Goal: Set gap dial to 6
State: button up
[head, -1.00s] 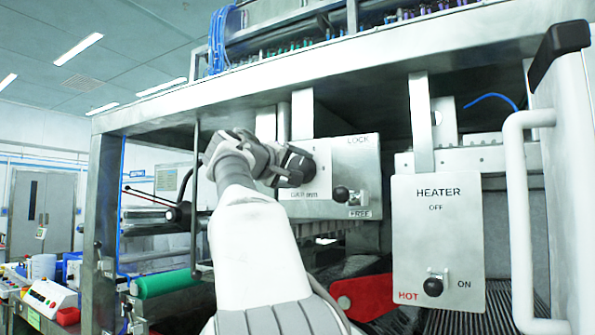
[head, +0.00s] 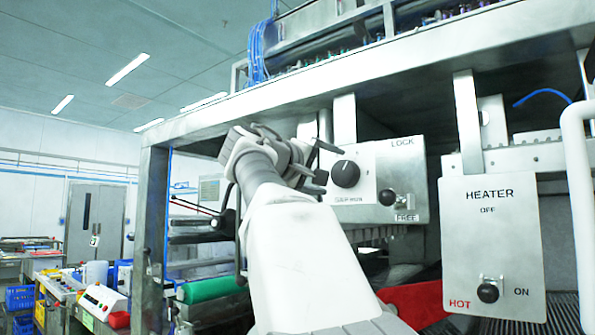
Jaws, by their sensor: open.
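The gap dial (head: 346,174) is a round black knob on a grey metal panel (head: 408,170). A line of small text sits below it, too small to read fully, and I cannot make out its setting. My gripper (head: 322,168) is open just left of the dial, with one finger above and one lower down. The fingers appear apart from the dial, though the depth is hard to tell. A small black lock knob (head: 387,197) sits on the same panel, at the lower end near FREE, with LOCK printed above.
The heater panel (head: 491,245) with its black knob (head: 488,292) low by HOT and ON is at the right. A white handle (head: 578,200) stands at the right edge. A metal frame post (head: 152,235) and a green roller (head: 212,288) are at the left.

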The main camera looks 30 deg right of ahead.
jog(key=b+v, duration=0.1)
jog(key=v, duration=1)
jog(key=shift+a, duration=0.1)
